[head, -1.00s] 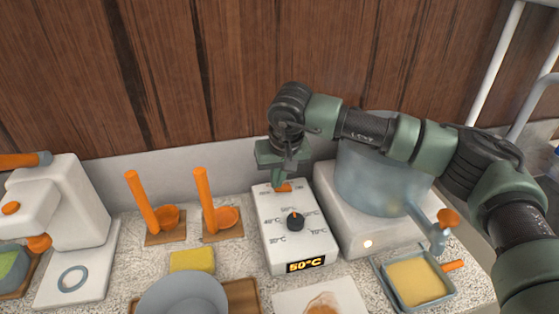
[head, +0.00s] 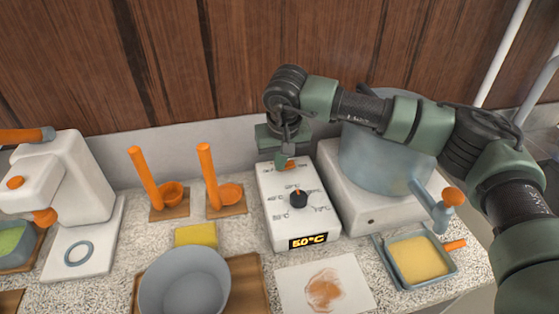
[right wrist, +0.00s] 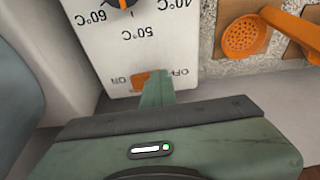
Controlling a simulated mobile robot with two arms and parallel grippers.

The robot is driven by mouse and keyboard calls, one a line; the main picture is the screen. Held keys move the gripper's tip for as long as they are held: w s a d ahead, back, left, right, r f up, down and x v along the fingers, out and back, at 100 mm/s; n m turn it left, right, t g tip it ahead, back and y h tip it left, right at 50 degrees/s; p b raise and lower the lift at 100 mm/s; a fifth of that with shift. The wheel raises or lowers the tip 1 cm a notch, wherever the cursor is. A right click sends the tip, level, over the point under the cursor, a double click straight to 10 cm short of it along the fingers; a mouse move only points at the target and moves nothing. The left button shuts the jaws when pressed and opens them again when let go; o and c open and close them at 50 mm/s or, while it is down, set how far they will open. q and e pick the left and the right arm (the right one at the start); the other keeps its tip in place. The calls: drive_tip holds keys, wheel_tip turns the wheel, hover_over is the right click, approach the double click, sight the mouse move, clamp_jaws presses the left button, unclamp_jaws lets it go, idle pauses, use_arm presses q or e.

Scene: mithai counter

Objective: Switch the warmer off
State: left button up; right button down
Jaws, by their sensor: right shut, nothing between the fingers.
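The white control box (head: 286,225) stands on the counter with a dark dial (head: 298,199), temperature marks and a lit 50°C display (head: 308,241). Its orange switch (right wrist: 140,80) lies between ON and OFF labels at the box's far end. The warmer, a white base (head: 345,200) with a blue-grey pot (head: 385,160), stands to its right; its front lamp (head: 371,221) is dark. My right gripper (head: 283,161) is shut and empty at the switch. In the right wrist view its fingertips (right wrist: 157,85) overlap the switch's OFF side; I cannot tell whether they touch. My left gripper is not in view.
A pan of yellow sweet (head: 420,260) and a white sheet (head: 300,293) lie in front. Left are a grey bowl (head: 184,285), a yellow sponge (head: 196,234), two orange ladles (head: 228,194) and a white machine (head: 70,185). The wooden wall is close behind.

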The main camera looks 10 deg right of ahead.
drive_tip(key=shift+d+r, duration=0.25)
drive_tip(key=shift+d, duration=0.45)
drive_tip(key=b+v, duration=0.1)
drive_tip(key=v, duration=0.6)
drive_tip(key=shift+r, duration=0.35)
drive_tip(key=shift+s, duration=0.1)
